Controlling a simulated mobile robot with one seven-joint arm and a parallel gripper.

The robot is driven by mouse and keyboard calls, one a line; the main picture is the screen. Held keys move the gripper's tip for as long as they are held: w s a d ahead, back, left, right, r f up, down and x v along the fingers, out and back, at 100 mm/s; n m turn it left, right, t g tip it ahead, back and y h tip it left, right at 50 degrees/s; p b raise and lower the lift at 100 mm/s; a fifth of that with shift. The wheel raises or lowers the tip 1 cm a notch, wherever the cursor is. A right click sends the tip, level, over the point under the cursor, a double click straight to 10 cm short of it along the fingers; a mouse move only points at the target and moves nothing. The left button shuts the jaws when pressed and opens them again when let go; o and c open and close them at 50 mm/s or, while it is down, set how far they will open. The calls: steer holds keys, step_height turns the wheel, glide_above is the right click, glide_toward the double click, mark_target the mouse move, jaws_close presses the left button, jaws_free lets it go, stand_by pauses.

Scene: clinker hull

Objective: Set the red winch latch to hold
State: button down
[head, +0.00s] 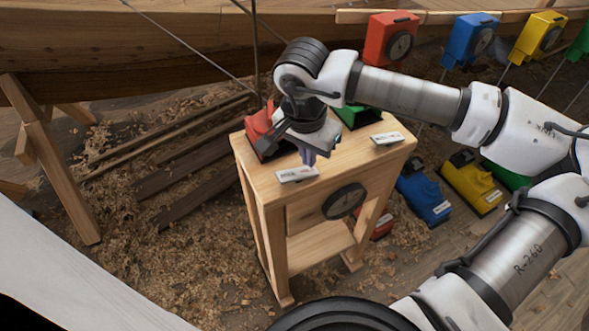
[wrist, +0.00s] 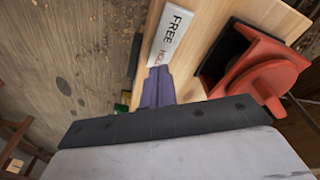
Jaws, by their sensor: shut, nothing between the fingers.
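The red winch latch (head: 259,128) stands at the left of the wooden stand's top (head: 345,152), partly hidden behind my gripper in the head view. In the wrist view it is a red housing (wrist: 255,70) with a rounded red part and a dark plate on one side. A white label (wrist: 171,35) beside it reads FREE, then red lettering that looks like HOLD, partly covered by my fingers. My gripper (wrist: 158,72) is shut and empty, its purple fingertips over or at the label. It also shows in the head view (head: 309,160). I cannot tell whether it touches anything.
A green unit (head: 358,116) and another white label (head: 387,138) are at the stand's right. A round dial (head: 344,201) is on its front. Red, blue, yellow and green boxes hang along the hull. Blue (head: 424,198) and yellow (head: 470,183) units lie on the shavings-strewn floor.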

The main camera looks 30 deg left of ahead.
mark_target(308, 171)
step_height(308, 171, up, 6)
steer(key=shift+f+p, duration=0.2)
steer(key=shift+p, duration=1.05)
